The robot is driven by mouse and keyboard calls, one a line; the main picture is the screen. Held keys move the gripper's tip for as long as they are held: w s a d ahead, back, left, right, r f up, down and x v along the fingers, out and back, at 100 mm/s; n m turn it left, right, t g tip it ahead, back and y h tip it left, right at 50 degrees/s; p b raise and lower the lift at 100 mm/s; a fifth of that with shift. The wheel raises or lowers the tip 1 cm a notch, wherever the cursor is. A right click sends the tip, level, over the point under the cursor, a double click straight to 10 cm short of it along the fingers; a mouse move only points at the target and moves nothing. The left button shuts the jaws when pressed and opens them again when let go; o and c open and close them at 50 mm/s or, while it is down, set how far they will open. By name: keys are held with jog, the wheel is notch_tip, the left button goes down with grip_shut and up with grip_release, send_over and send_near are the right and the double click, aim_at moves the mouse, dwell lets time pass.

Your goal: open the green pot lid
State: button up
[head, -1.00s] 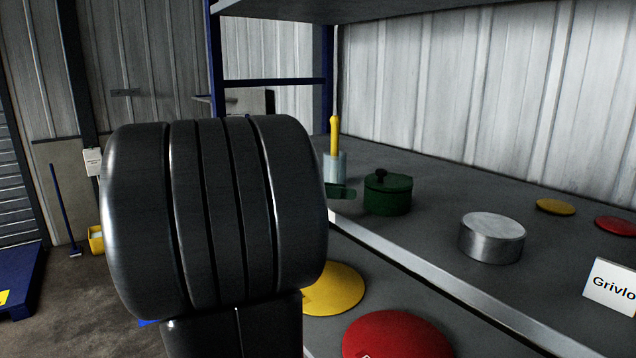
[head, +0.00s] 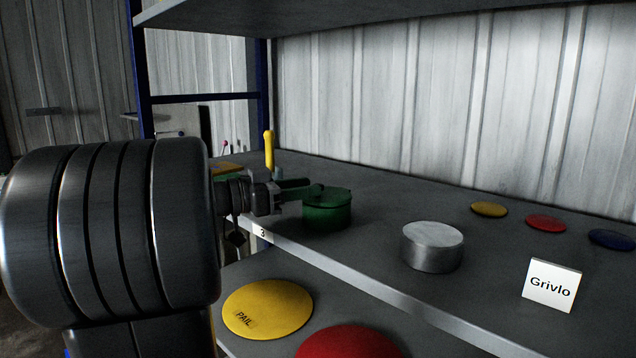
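The green pot (head: 327,215) stands upright on the upper shelf near its front edge, with its green lid (head: 338,193) on top. My gripper (head: 312,188) reaches in from the left, its fingers level with the lid's top at the knob's place. The knob is not distinct behind the fingers, and I cannot tell whether they touch or hold it. The gap between the fingertips is too small and dark to read.
A yellow-handled tool (head: 268,150) stands behind my gripper. A silver cylinder (head: 432,248) and a white "Grivlo" sign (head: 551,285) stand to the right. Yellow (head: 489,209), red (head: 546,223) and blue (head: 612,239) discs lie further back. Another shelf (head: 330,12) hangs overhead.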

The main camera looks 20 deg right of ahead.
aim_at(327, 190)
jog(key=shift+d, duration=1.85)
grip_shut()
